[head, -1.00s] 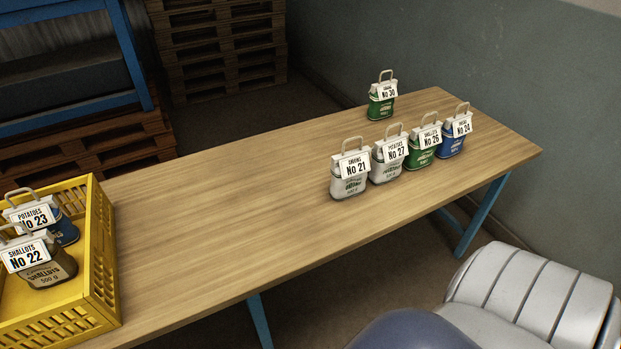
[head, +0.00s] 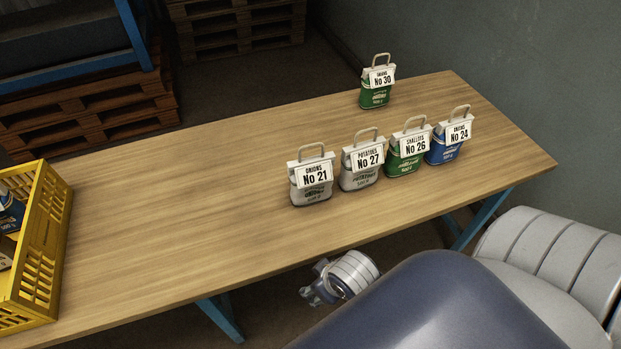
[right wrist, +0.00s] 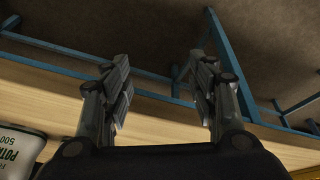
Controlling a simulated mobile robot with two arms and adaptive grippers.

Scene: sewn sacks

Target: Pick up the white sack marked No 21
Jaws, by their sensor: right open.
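The white sack marked No 21 (head: 311,193) stands upright on the wooden table, at the left end of a row of sacks. It has a loop handle on top and a white tag reading "ONIONS No 21". My right gripper (head: 317,287) is in front of the table's near edge, lower in the picture than the sack and apart from it. In the right wrist view my right gripper (right wrist: 163,78) is open, with nothing between its fingers. My left gripper is not in view.
White sack No 27 (head: 360,180) stands just right of No 21, then green No 26 (head: 405,163) and blue No 24 (head: 443,152). Green No 30 (head: 375,97) stands farther back. A yellow crate (head: 45,245) sits at the table's left. The table (head: 190,220) between is clear.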

